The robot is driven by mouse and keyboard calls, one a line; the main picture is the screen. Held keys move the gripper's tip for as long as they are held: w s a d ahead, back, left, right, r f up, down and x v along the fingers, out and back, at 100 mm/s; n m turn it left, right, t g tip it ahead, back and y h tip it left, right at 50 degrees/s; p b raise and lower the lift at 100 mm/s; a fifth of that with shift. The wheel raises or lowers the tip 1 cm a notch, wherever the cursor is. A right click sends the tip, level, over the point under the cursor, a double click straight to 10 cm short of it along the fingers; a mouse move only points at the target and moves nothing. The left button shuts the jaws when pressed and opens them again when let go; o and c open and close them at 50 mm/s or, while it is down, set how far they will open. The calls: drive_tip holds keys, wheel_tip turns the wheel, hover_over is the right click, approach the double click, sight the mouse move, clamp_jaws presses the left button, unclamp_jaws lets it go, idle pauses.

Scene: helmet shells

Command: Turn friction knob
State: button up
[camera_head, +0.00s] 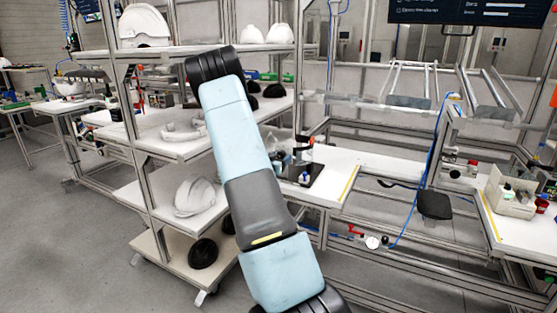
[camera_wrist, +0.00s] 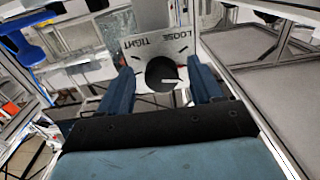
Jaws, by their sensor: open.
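In the wrist view a dark round friction knob (camera_wrist: 160,72) with a white pointer mark sits on a pale panel (camera_wrist: 150,43). The panel reads TIGHT on the left and LOOSE on the right, upside down in this view. The white mark lies on the knob's lower right part, pointing right. My gripper (camera_wrist: 161,82) is open, its two blue fingers on either side of the knob, with gaps visible. I cannot tell how far the fingertips are from the knob in depth. In the head view my arm is in front, and neither gripper nor knob can be made out.
In the head view a shelf rack with white helmet shells (camera_head: 196,197) stands behind my arm. A white workbench (camera_head: 333,190) with small fixtures is right of the arm. Another bench with a beige box (camera_head: 511,192) is far right. Grey floor (camera_head: 60,240) is clear at left.

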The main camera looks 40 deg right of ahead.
drive_tip(key=c, duration=1)
drive_tip(key=shift+a, duration=0.25)
drive_tip(key=shift+c, duration=0.3)
drive_tip(key=shift+d, duration=0.15)
drive_tip(key=shift+d+m, duration=0.2)
drive_tip(key=shift+m, duration=0.1)
drive_tip(key=m, duration=0.3)
drive_tip(key=shift+m, duration=2)
